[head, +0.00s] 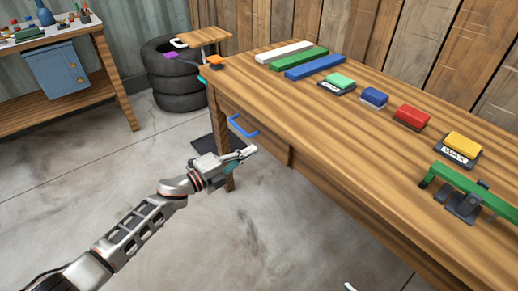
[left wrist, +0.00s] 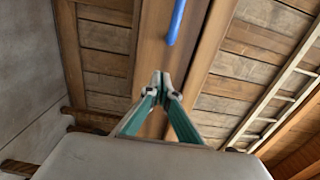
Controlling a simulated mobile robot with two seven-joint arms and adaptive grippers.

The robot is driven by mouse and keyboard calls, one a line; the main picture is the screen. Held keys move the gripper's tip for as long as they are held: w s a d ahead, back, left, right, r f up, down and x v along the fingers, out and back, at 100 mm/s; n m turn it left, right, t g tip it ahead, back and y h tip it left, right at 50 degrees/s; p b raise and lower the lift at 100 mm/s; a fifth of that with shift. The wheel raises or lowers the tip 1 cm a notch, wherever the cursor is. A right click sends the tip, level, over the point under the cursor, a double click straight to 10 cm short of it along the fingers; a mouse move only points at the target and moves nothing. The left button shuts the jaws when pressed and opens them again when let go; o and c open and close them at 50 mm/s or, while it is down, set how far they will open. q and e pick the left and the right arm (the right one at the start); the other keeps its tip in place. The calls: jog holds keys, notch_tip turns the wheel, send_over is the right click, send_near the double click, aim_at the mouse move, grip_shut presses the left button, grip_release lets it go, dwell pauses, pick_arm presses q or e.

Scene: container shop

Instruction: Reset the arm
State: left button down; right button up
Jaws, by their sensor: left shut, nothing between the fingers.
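My left arm comes in from the lower left in the head view. Its gripper (head: 250,152) is shut and empty, in the air in front of the wooden workbench (head: 300,120). It is below and slightly right of the blue drawer handle (head: 243,127), apart from it in the picture. In the left wrist view the teal fingers of the left gripper (left wrist: 162,85) meet at their tips, and the blue handle (left wrist: 177,22) shows beyond them. A small pale tip at the bottom edge of the head view may belong to my right gripper (head: 350,287); the rest is cut off.
The bench top holds white, green and blue bars, several coloured blocks on dark bases, including a yellow one (head: 463,145), and a green bar with a black clamp (head: 463,205). Stacked tires (head: 178,88) and a side table with a blue cabinet (head: 57,70) stand behind. Floor is clear around my left arm.

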pick_arm(q)
jog(key=s+a+r+n+t+y+p, duration=0.1)
jog(key=s+a+n+t+y+p, duration=0.3)
jog(key=s+a+n, duration=0.6)
jog(key=s+a+f+n+g+y+p, duration=0.1)
jog(key=s+n, duration=0.4)
jog(key=s, duration=0.5)
jog(key=s+a+f+n+g+y+p, duration=0.1)
jog(key=s+a+f+n+y+p, duration=0.3)
jog(key=s, duration=0.7)
jog(key=s+a+f+n+g+y+p, duration=0.1)
jog(key=s+a+f+n+y+p, duration=0.2)
jog(key=s+a+n, duration=0.3)
jog(key=s+f+p, duration=0.1)
jog(key=s, duration=0.3)
jog(key=shift+s, duration=0.2)
pick_arm(e)
jog(key=shift+m, duration=0.5)
jog(key=r, duration=0.1)
jog(key=s+r, duration=0.1)
jog(key=r, duration=0.3)
jog(key=shift+s+d+r, duration=0.2)
jog(key=shift+s, duration=0.15)
